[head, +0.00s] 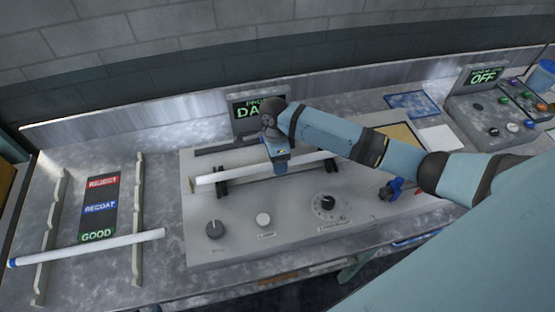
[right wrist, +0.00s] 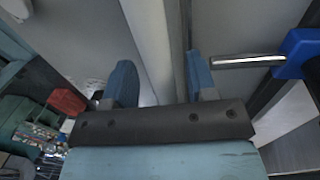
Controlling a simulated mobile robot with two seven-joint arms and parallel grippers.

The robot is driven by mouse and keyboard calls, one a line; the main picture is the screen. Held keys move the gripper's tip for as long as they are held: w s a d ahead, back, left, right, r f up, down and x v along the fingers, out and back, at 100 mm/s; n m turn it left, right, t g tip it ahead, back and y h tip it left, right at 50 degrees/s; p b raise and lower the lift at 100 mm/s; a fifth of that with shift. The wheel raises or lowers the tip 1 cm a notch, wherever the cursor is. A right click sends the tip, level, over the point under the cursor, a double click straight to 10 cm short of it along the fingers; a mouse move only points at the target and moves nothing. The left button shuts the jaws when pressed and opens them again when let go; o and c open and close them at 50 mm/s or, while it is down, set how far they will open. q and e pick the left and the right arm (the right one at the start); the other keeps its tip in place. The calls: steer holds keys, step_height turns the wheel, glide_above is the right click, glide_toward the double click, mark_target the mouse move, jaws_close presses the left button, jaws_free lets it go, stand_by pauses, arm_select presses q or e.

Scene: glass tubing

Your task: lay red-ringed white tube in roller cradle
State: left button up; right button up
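A white tube (head: 230,178) lies across dark roller supports (head: 221,184) on the grey console. Its middle is hidden behind my right gripper (head: 278,160), and I see no red ring on the parts that show. My right gripper is over the tube, pointing down. In the right wrist view my gripper's blue fingers (right wrist: 160,82) stand apart, with a pale long shape, probably the tube (right wrist: 152,45), between them. A gap shows beside the left finger, so the gripper looks open around it. My left gripper is not in view.
A blue-ended white tube (head: 90,247) lies across the rack rails (head: 138,210) at left, near a sorting label panel (head: 98,208). Knobs (head: 215,229) line the console front. A blue tool (head: 391,188) is at its right, under my arm. A display (head: 247,112) stands behind.

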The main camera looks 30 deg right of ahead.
steer(key=shift+r, duration=0.1)
step_height(320, 180, up, 12)
steer(key=w+b, duration=0.1)
steer(key=w, duration=0.1)
steer(key=shift+w+d, duration=0.15)
steer(key=shift+d, duration=0.15)
stand_by(0.4)
stand_by(0.4)
